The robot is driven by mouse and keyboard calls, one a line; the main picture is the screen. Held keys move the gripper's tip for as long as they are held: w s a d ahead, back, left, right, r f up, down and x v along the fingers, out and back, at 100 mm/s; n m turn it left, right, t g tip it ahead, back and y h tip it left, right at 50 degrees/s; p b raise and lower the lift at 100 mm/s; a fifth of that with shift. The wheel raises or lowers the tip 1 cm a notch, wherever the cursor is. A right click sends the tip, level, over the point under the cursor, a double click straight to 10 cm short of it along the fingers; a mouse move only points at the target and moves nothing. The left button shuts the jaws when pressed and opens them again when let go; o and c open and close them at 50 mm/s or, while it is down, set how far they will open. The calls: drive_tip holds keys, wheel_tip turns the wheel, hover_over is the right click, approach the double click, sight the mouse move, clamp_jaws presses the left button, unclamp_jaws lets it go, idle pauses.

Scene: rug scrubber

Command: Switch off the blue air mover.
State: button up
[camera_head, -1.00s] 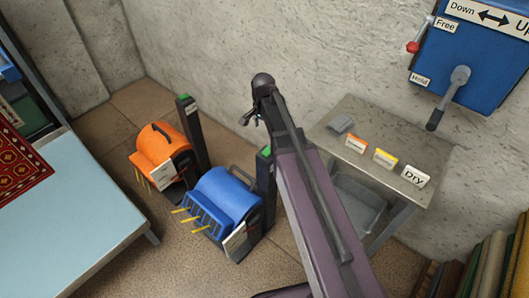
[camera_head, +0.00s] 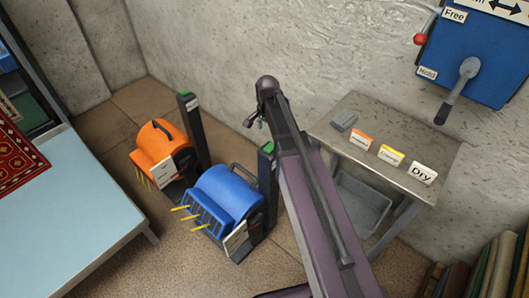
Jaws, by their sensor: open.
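The blue air mover (camera_head: 225,195) sits on the floor at the centre, its yellow-barred outlet facing lower left. A dark post (camera_head: 267,185) with a green top (camera_head: 267,147) stands at its right side, partly hidden by my arm. A white label (camera_head: 236,238) hangs on its near side. My gripper (camera_head: 252,121) is open and empty, up and to the right of the blue air mover, apart from it. It appears small and dark against the wall.
An orange air mover (camera_head: 158,148) with its own green-topped post (camera_head: 188,97) stands left of the blue one. A metal table (camera_head: 400,130) with label cards is at right. A pale blue platform (camera_head: 80,215) with a red rug (camera_head: 18,160) is at left. A blue lever box (camera_head: 475,50) hangs on the wall.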

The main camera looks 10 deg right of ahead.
sight(267, 150)
drive_tip(key=shift+f+b, duration=4.75)
drive_tip(key=shift+f, duration=0.3)
